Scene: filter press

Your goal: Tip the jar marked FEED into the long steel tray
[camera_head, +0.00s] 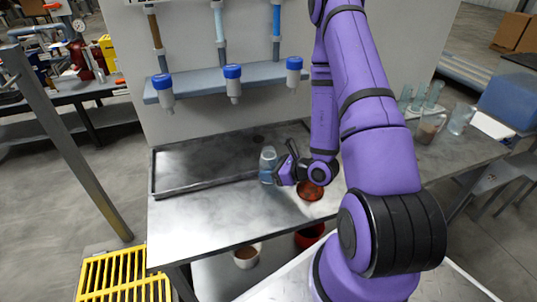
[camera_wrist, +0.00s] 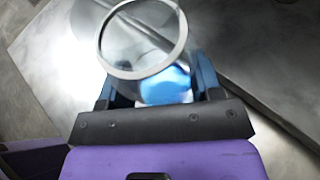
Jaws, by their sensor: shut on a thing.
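A clear jar (camera_head: 268,165) with blue in its lower part is held by my gripper (camera_head: 281,172), which is shut on it. In the wrist view the jar's round open rim (camera_wrist: 142,40) and blue inside (camera_wrist: 167,84) show between the fingers (camera_wrist: 155,88). No FEED mark is readable in either view. The jar looks close to upright in the head view. The long steel tray (camera_head: 190,172) lies along the back left of the bench, and the jar is near its right end. I cannot tell whether the jar overhangs the tray.
A reddish-brown bowl (camera_head: 310,190) sits on the bench right of the jar. Several blue-capped bottles hang from a shelf (camera_head: 262,74) above the tray. Glassware, including a beaker with brown contents (camera_head: 430,130), stands at the right. The bench's front left (camera_head: 190,225) is clear.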

